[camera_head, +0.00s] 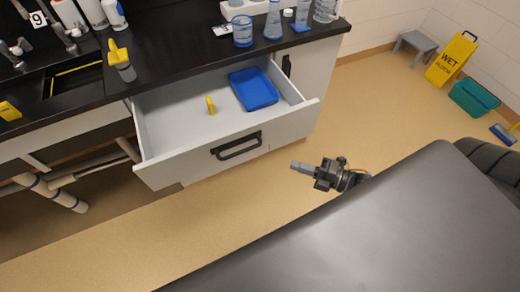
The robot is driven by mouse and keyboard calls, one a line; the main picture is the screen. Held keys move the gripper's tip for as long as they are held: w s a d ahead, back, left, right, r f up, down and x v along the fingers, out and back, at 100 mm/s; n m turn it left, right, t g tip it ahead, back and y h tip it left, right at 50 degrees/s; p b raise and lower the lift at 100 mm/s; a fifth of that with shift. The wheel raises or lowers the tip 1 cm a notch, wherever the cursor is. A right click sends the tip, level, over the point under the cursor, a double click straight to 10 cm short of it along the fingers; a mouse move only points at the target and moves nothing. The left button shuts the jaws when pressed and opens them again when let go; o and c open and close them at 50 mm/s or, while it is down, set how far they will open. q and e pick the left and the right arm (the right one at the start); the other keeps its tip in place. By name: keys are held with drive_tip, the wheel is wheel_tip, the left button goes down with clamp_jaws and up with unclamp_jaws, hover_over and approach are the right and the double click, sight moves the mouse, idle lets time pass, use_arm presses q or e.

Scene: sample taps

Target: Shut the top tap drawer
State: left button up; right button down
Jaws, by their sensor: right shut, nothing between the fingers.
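The top drawer (165,165) is white and stands open below the black counter, pulled out toward me. A black bar handle (237,146) is on its front. Inside the drawer lie a blue tray (253,89) and a small yellow object (210,105). My right gripper (297,167) is shut and empty, to the right of and in front of the drawer front, pointing left, apart from the handle. My left gripper is not in view.
The black counter (180,60) holds a sink, taps, bottles, a yellow-handled tool (120,57) and glassware (242,31). Pipes show below the sink. A wet floor sign (452,60), grey stool (415,45) and teal tub (474,99) stand far right. Floor before the drawer is clear.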

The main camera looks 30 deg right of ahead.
drive_tip(key=r+n, duration=0.1)
drive_tip(key=r, duration=0.1)
drive_tip(key=y+p, duration=0.1)
drive_tip(key=p, duration=0.2)
approach(247, 143)
drive_tip(key=x, duration=0.5)
drive_tip(key=shift+w+a, duration=0.25)
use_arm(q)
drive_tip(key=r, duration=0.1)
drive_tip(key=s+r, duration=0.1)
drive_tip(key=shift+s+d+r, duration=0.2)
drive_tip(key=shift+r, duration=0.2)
